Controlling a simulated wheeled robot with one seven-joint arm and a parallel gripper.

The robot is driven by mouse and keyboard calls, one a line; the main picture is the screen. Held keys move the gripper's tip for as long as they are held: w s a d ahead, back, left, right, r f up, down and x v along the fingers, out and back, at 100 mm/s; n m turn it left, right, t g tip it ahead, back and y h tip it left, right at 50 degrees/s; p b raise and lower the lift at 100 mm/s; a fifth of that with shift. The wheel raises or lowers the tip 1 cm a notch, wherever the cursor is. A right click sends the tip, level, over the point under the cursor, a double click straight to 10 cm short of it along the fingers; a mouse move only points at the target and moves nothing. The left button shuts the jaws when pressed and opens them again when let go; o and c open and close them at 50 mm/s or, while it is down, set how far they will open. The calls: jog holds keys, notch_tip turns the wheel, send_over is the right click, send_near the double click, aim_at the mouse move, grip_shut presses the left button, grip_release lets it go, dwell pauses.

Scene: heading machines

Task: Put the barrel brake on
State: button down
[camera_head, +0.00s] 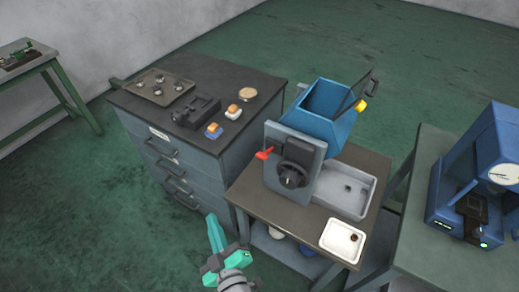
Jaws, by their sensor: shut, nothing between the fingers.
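A machine with a blue open-topped barrel (336,96) stands on a small bench in the middle of the view. A grey upright plate (307,150) at its front carries a black handwheel (292,176). A small red lever (264,154) sticks out at the plate's left edge; it looks like the brake, but its on or off position cannot be told. My teal gripper (213,222) is at the lower middle, left of the bench and below the lever, well apart from it. Its fingers are shut and empty.
A grey drawer cabinet (170,168) stands left of the bench, bearing a tray (159,87) and small items. A grey bin (350,190) and white tray (342,241) are on the bench. A blue press (481,175) stands at right. Green floor is free at left.

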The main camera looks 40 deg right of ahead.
jog(key=w+d+r+m+g+h, duration=0.1)
jog(key=w+d+r+m+h, duration=0.3)
jog(key=r, duration=0.3)
jog(key=w+d+r+m+g+h, duration=0.1)
jog(key=w+d+r+h, duration=0.4)
jog(key=r, duration=0.3)
jog(key=s+d+r+m+g, duration=0.4)
jog(key=d+r+m+g, duration=0.3)
jog(key=r+m+g, duration=0.15)
jog(key=m+g+y, duration=0.2)
jog(key=m+y, duration=0.2)
send_over(260, 156)
jog(key=f, duration=0.5)
jog(key=shift+w+d+f, duration=0.1)
jog(key=shift+d+f, duration=0.1)
jog(key=shift+d, duration=0.2)
jog(key=f, duration=0.1)
jog(key=a+f, duration=0.1)
jog(key=f, duration=0.1)
jog(key=shift+a+f, duration=0.15)
jog(key=shift+f, duration=0.2)
jog(key=shift+s+f, duration=0.1)
jog(key=shift+s, duration=0.15)
